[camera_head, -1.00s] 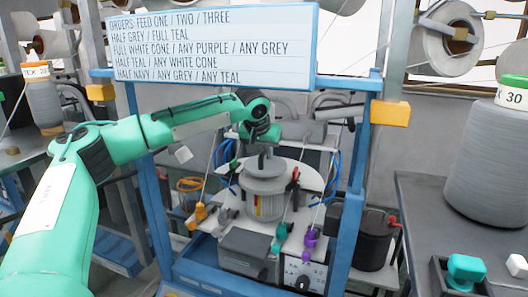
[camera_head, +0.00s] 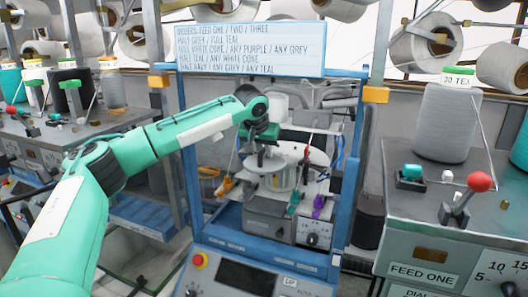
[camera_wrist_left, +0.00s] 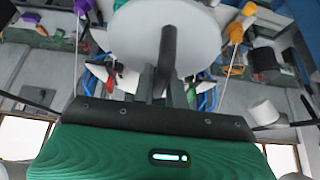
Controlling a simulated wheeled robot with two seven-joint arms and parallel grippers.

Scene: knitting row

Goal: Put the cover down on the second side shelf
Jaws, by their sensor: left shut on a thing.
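My left gripper (camera_head: 262,145) is shut on the dark handle of a pale grey round cover (camera_head: 264,163). In the left wrist view the cover (camera_wrist_left: 190,28) fills the top middle, with its black handle (camera_wrist_left: 167,55) between the fingers. In the head view the cover is held at the knitting machine's cylinder (camera_head: 283,180), near its top; whether they touch I cannot tell. Which surface is the second side shelf is not clear from these frames. My right gripper is not in view.
The machine stands inside a blue frame (camera_head: 190,150) with an order board (camera_head: 247,47) on top. A grey bench with a FEED ONE label (camera_head: 423,275) and a red-knobbed lever (camera_head: 478,184) is at right. Another bench (camera_head: 75,142) with several yarn cones is at left.

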